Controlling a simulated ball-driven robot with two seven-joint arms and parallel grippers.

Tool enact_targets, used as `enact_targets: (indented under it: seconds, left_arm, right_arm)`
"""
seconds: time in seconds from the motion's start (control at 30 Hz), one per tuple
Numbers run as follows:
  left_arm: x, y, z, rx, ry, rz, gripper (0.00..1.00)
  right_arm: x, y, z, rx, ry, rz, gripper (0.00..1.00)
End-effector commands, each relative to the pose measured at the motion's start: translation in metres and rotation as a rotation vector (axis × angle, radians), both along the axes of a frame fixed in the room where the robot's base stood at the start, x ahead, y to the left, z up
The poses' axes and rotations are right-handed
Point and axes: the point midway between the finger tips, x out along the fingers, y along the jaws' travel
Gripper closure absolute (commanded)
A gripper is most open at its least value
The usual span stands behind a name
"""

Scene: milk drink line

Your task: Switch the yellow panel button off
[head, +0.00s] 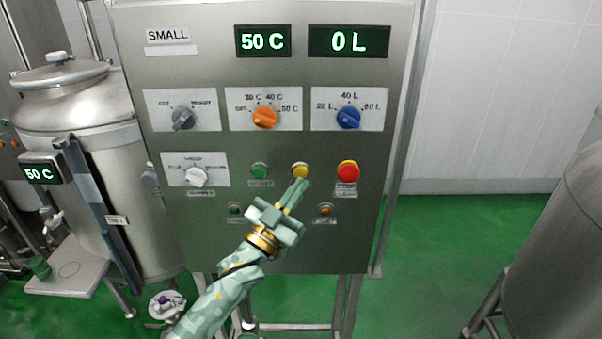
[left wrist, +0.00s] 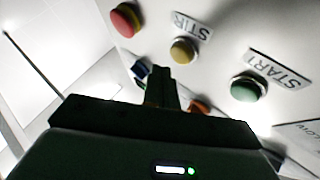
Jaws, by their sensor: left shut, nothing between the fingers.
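The yellow button (head: 300,171) is on the grey control panel (head: 330,240), between a green button and a red button. My left gripper (head: 299,184) is shut and empty, its fingertips just below the yellow button in the head view. I cannot tell whether they touch it. In the left wrist view the yellow button (left wrist: 184,50) shows beyond the shut fingers (left wrist: 160,72), beside a label reading STIR. My right gripper is not in view.
The red button (head: 348,170) and green button (head: 260,170) flank the yellow one. Two small buttons sit lower, one amber (head: 325,209). Knobs (head: 265,117) and displays reading 50 C and 0 L are above. Steel tanks (head: 80,110) stand left and right (head: 560,260).

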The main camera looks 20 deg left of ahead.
Motion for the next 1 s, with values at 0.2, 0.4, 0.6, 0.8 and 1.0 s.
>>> enact_targets:
  seconds: [0.2,0.4,0.6,0.8,1.0]
  left_arm:
    - [-0.026,-0.007,0.003,-0.001,0.000,0.000,1.00]
    - [-0.046,-0.013,0.002,-0.002,0.001,0.000,1.00]
    - [-0.053,-0.015,0.001,-0.001,-0.001,0.001,1.00]
    - [-0.052,-0.015,0.001,0.000,-0.001,0.000,1.00]
    - [-0.052,-0.015,0.001,0.000,-0.001,0.000,1.00]
  right_arm:
    - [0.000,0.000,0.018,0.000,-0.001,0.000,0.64]
    - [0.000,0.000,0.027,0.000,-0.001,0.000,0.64]
    - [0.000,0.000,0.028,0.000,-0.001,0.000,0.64]
    - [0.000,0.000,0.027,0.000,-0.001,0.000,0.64]
    - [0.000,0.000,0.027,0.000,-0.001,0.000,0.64]
